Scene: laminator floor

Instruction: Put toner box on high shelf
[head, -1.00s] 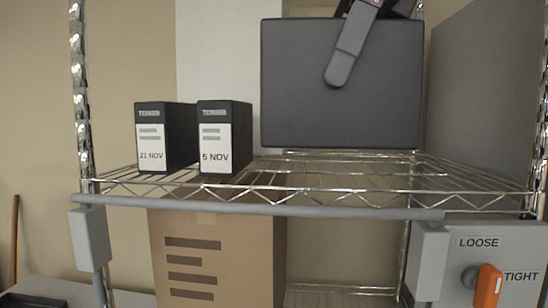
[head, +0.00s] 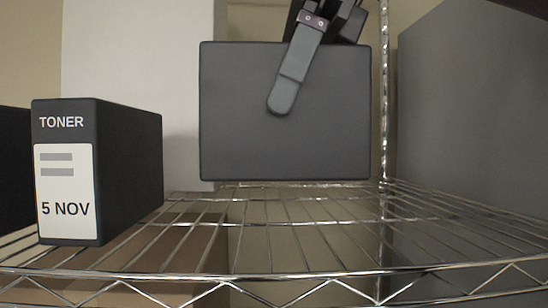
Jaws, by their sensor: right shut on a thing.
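A black toner box (head: 240,115) hangs level in front of me, its plain broad side facing me. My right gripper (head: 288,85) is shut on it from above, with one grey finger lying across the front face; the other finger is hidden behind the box. The wire shelf (head: 300,273) spreads below it. The box's lower edge shows just above the shelf's far edge, and I cannot tell how large the gap to the wires is. My left gripper is not in view.
A toner box labelled 5 NOV (head: 130,165) stands upright on the shelf at left. Another dark box (head: 14,170) is cut off at the left edge. A large grey panel (head: 470,125) borders the right side. The wire deck's middle and right are bare.

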